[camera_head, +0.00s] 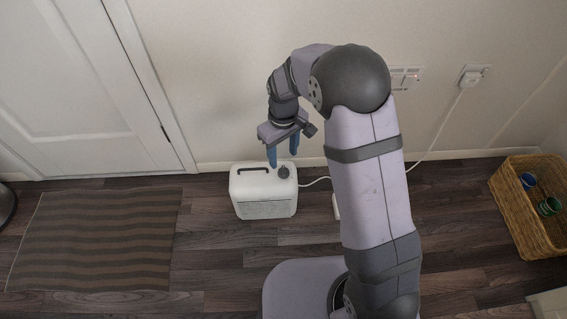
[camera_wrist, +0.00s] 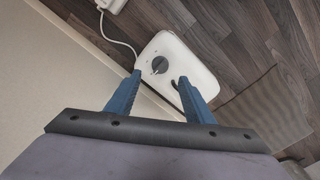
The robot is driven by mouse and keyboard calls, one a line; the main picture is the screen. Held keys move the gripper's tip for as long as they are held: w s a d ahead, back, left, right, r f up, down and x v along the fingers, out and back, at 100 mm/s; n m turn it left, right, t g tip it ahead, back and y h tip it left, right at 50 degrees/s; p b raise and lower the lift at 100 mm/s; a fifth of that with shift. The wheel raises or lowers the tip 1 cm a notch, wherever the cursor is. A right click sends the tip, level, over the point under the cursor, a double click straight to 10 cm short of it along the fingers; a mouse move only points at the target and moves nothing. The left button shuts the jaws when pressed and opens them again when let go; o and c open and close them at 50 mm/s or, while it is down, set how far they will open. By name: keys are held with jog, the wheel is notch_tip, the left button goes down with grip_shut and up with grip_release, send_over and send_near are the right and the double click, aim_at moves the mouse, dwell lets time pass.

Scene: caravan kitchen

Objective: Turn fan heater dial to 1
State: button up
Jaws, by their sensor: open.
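A white fan heater (camera_head: 264,191) stands on the wood floor near the wall, with a front grille and a dark carry handle on top. Its dark round dial (camera_head: 284,172) is at the right of the top face. My gripper (camera_head: 283,158) is open above the heater's back edge, its two blue fingers pointing down. In the wrist view the heater (camera_wrist: 188,62) and dial (camera_wrist: 159,65) lie beyond the fingertips of my gripper (camera_wrist: 160,77), which appear apart from the dial. The dial's setting marks are too small to read.
A white cord (camera_head: 316,181) runs from the heater to the right. A plugged socket (camera_head: 471,77) is on the wall. A striped mat (camera_head: 95,238) lies left, below a white door (camera_head: 85,85). A wicker basket (camera_head: 530,205) stands far right. Floor in front of the heater is clear.

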aim_at(284, 170)
jog(key=shift+n, duration=1.1)
jog(key=shift+f+b, duration=2.1)
jog(key=shift+f, duration=1.6)
jog(key=shift+c, duration=0.6)
jog(key=shift+s+r, duration=0.1)
jog(key=c, duration=0.9)
